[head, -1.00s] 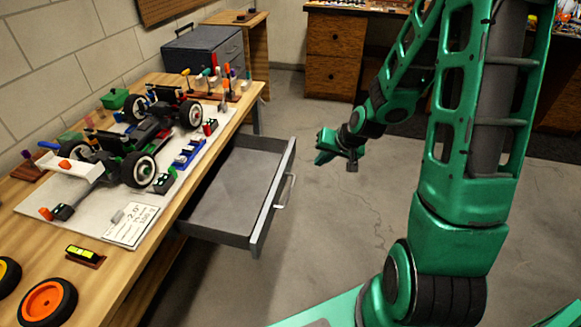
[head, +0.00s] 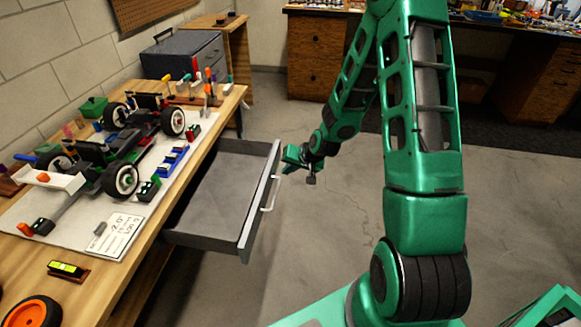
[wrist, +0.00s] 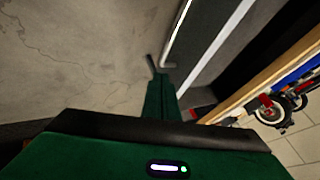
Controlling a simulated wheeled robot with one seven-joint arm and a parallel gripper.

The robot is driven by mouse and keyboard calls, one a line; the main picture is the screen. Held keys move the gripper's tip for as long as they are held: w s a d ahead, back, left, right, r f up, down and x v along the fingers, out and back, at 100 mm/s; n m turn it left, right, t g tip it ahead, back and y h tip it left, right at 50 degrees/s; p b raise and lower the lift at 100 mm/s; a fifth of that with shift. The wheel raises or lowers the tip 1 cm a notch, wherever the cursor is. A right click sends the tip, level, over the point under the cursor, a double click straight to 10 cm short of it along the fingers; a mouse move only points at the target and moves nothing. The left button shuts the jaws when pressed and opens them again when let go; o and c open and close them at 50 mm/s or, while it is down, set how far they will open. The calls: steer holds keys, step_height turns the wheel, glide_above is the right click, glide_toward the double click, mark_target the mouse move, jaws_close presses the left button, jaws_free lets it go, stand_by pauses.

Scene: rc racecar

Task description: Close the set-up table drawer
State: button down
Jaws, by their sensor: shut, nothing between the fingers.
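The grey set-up table drawer (head: 215,195) is pulled out from under the wooden set-up table (head: 150,240) and is empty. Its front panel (head: 258,200) carries a pale bar handle (head: 272,192). My gripper (head: 291,157) is shut and empty, close to the far end of the drawer front, on its outer side. Whether it touches the front cannot be told. In the wrist view, the gripper (wrist: 161,95) points toward the drawer front (wrist: 205,60), with the handle (wrist: 180,32) just ahead and the table edge to the right.
An RC car (head: 115,150) stands on a white board on the table, among several small tools and parts. A dark toolbox (head: 182,55) sits behind. A wooden workbench (head: 315,50) stands at the back.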

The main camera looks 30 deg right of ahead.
mark_target(271, 172)
steer(key=shift+w+a, duration=0.6)
steer(key=shift+a, duration=0.2)
steer(key=shift+w+a, duration=0.6)
steer(key=shift+a, duration=0.2)
